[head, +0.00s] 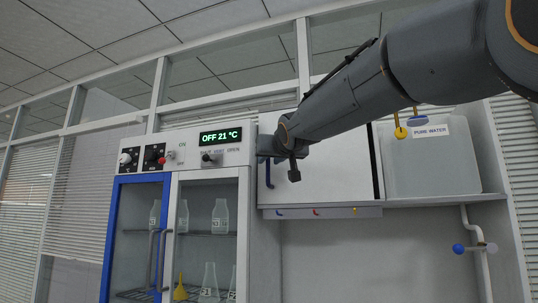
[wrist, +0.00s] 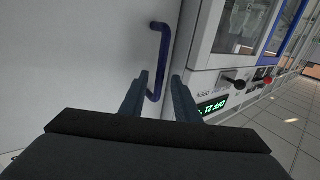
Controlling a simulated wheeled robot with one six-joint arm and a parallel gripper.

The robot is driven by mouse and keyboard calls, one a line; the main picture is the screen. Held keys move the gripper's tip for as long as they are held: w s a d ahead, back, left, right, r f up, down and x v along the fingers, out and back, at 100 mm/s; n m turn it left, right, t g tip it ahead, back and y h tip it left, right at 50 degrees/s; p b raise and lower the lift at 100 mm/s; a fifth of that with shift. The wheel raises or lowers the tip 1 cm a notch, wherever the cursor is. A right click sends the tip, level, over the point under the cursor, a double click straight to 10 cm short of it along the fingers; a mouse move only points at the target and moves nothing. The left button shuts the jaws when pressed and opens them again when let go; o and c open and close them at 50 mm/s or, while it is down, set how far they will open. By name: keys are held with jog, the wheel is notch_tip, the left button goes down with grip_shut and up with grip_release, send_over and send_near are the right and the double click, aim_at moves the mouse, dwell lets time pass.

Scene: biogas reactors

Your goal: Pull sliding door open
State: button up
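The white door panel (head: 335,170) is on the wall cabinet right of the incubator in the head view, and looks shut. It also fills the left of the wrist view (wrist: 85,60). Its dark blue bar handle (wrist: 164,48) stands at the panel's edge nearest the incubator; in the head view the handle (head: 268,176) shows just below my gripper (head: 280,160). In the wrist view my gripper (wrist: 161,77) is open, with one finger on each side of the handle's line. Gaps show beside the bar; I cannot tell whether either finger touches it.
The incubator (head: 190,140), with glass doors, knobs and a display reading "OFF 21 °C", stands directly left, close to my gripper. Flasks are inside it. A PURE WATER tank (head: 430,165) stands on a shelf at right. Coloured hooks (head: 316,212) line the cabinet's bottom edge.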

jog(key=shift+w+a, duration=0.1)
jog(key=shift+w, duration=0.4)
grip_shut()
jog(key=shift+b, duration=0.45)
